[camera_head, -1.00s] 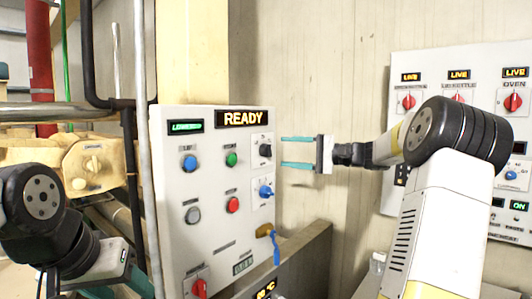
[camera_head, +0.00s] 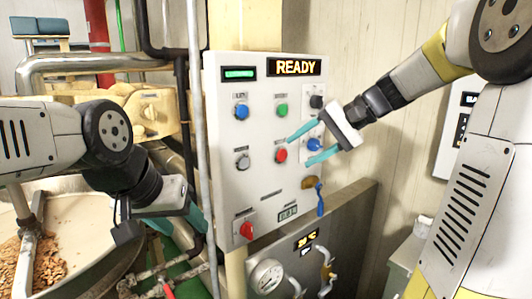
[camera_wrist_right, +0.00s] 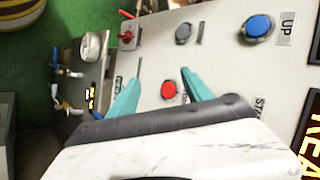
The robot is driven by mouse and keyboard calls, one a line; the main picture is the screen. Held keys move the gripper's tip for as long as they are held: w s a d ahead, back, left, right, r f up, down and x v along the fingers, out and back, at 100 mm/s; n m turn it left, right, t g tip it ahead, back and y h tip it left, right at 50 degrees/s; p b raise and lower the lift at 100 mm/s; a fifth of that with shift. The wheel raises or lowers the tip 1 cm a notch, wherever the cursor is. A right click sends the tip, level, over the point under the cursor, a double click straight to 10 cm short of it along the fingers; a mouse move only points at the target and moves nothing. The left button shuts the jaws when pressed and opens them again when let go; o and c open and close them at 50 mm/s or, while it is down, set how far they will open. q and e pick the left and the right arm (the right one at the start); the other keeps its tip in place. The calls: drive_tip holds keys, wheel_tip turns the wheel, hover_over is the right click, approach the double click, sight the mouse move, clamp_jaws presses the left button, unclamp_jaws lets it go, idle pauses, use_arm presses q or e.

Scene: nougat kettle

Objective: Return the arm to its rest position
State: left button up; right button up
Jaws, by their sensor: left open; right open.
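My right gripper (camera_head: 300,149) is open and empty, tilted, in front of the white control panel (camera_head: 225,150). In the head view its teal fingers overlap the area near the red button (camera_head: 281,155) and the lower blue knob (camera_head: 313,144); I cannot tell the exact gap. In the right wrist view the open fingers (camera_wrist_right: 160,80) lie either side of the red button (camera_wrist_right: 168,90). My left gripper (camera_head: 188,222) is at lower left, pointing down and right, beside the panel's left edge and the kettle; it is partly hidden behind its own wrist.
The panel's display (camera_head: 296,67) reads READY. A kettle (camera_head: 95,215) with brown contents stands at lower left. A grey pipe post (camera_head: 198,120) runs along the panel's left edge. A metal box with a gauge (camera_head: 266,275) is below. Beige wall (camera_head: 390,60) lies to the right.

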drive_tip(key=s+d+f+n+t+h, duration=0.1)
drive_tip(key=s+f+n+h, duration=0.1)
drive_tip(key=s, duration=0.7)
drive_tip(key=s+d+f+n+t+h, duration=0.1)
drive_tip(key=s+f+n+h, duration=0.1)
drive_tip(key=s+f+h, duration=0.3)
drive_tip(key=s+f, duration=0.1)
drive_tip(key=s, duration=0.3)
drive_tip(key=shift+s+d+f, duration=0.2)
drive_tip(key=shift+s+d, duration=0.05)
drive_tip(key=shift+d, duration=0.15)
